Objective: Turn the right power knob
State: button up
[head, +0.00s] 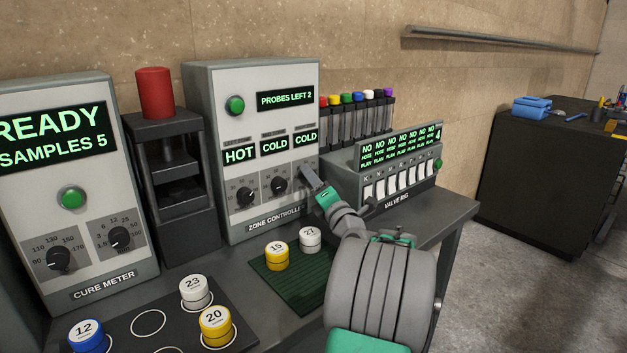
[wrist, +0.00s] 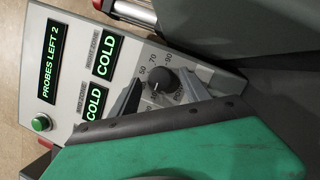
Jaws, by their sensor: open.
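The zone controller (head: 225,125) is a grey box with a pale front. Its displays read HOT, COLD, COLD from left to right. The left knob (head: 245,196) and middle knob (head: 279,185) are black dials. The right knob is hidden behind my gripper (head: 311,182) in the head view. In the wrist view the right knob (wrist: 165,83) shows as a black dial, lined up with the RIGHT ZONE COLD display. My gripper (wrist: 160,92) is open, with one finger on each side of this knob in the picture. I cannot tell whether the fingers touch it.
The valve rig (head: 398,185) stands close right of the controller. A green mat (head: 297,288) with yellow puck 15 (head: 276,257) and white puck 27 (head: 309,240) lies below it. The press (head: 170,185) and cure meter (head: 75,210) stand to the left.

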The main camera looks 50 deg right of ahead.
jog(key=shift+c, duration=0.2)
grip_shut()
dwell(0.3)
jog(key=shift+f+b, duration=0.2)
jog(key=shift+b, duration=0.5)
